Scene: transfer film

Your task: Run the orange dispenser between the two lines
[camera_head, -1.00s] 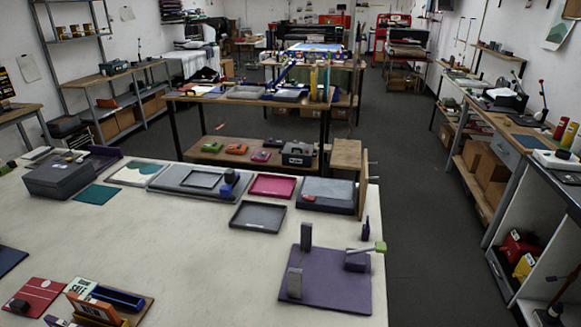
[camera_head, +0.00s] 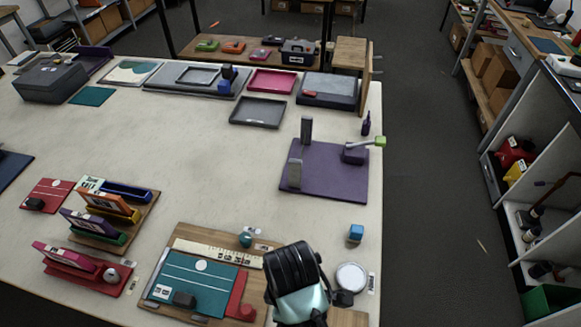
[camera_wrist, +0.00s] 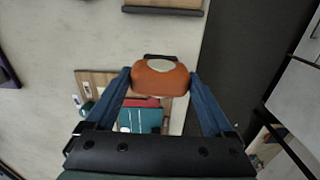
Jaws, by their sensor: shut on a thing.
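The orange dispenser (camera_wrist: 160,84), a rounded red-orange body with a pale oval patch, is between the two blue fingers of my gripper (camera_wrist: 160,76) in the wrist view. The fingers touch it on both sides. A teal sheet (camera_head: 205,273) with thin white lines and a white round mark lies on a wooden board (camera_head: 185,232) at the front of the table. The sheet also shows in the wrist view (camera_wrist: 138,118), beyond the gripper base and partly covered by it. In the head view my dark wrist hides my fingers and the dispenser.
Sign holders (camera_head: 105,210) stand left.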

